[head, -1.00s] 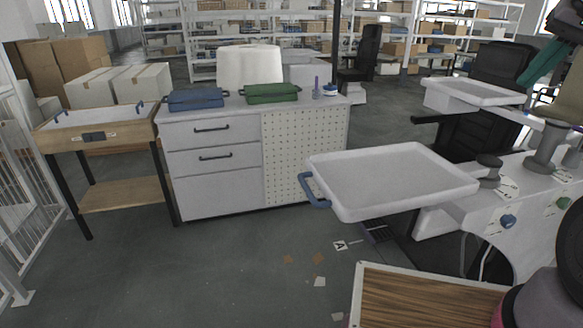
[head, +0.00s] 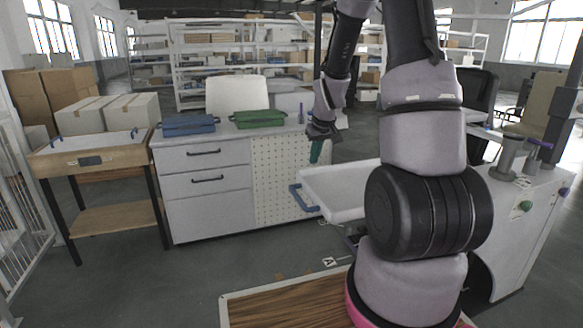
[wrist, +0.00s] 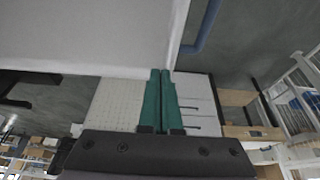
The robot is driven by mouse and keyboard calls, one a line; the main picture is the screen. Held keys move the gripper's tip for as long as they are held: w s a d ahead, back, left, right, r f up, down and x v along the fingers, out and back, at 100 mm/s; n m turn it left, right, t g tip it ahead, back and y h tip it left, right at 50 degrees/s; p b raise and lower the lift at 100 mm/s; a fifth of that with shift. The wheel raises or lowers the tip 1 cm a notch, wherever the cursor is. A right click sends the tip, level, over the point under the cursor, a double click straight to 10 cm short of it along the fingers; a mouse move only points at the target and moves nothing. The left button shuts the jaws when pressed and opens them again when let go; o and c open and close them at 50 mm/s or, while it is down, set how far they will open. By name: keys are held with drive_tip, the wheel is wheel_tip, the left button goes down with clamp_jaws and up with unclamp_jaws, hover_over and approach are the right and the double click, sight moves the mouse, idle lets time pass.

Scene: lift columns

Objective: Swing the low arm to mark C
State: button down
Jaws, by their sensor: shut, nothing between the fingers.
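The low arm is a white tray (head: 335,203) with a blue handle (head: 303,197) at its left end. My own arm hides its right part in the head view. Its pale surface (wrist: 85,30) and blue handle (wrist: 205,25) also show in the wrist view. My gripper (head: 316,151), with teal fingers, is shut and empty, above and beyond the handle end of the tray in the head view. The shut fingertips show in the wrist view (wrist: 160,72). A floor tag reading A (head: 330,262) lies below the tray. I cannot make out mark C.
A drawer cabinet (head: 208,195) with a pegboard front stands behind the tray, carrying a blue case (head: 188,124) and a green case (head: 259,118). A wooden table (head: 92,153) is at left. A white column bench (head: 525,240) is at right. The floor at left front is clear.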

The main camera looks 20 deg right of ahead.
sight(305, 171)
drive_tip(key=x, duration=0.9)
drive_tip(key=shift+w+f, duration=0.15)
drive_tip(key=shift+f, duration=0.2)
drive_tip(key=w, duration=0.2)
drive_tip(key=shift+w+r, duration=0.15)
drive_tip(key=shift+w, duration=0.7)
